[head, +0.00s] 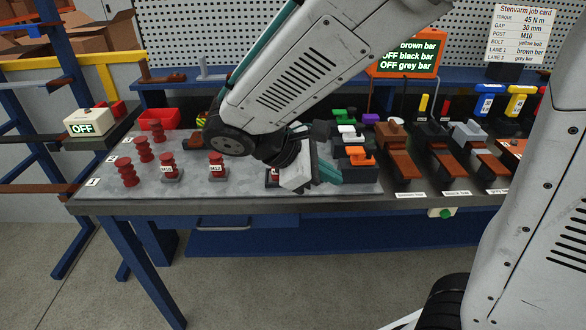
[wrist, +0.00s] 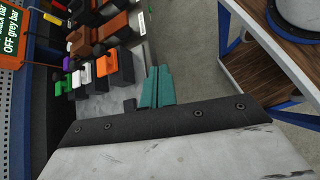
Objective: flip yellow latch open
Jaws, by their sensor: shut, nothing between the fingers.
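My gripper (head: 328,172) is shut and empty, its teal fingers low over the bench beside a group of small coloured latches. The wrist view shows the fingers (wrist: 157,87) pressed together. The orange latch (head: 360,155) sits on a dark block just right of the fingertips; it also shows in the wrist view (wrist: 103,66). Behind it are a white latch (head: 350,132), a purple latch (head: 370,118) and a green latch (head: 345,115). I cannot make out a yellow latch among them. A small yellow-and-black piece (head: 202,118) is mostly hidden behind my arm.
Red insulators (head: 127,173) stand on the grey bench top at left, near a red bin (head: 158,119) and an OFF box (head: 92,122). Brown bars (head: 405,166) lie at right. Yellow-handled (head: 422,104) and yellow-topped (head: 519,96) items stand at the back. A sign (head: 408,56) lists OFF bars.

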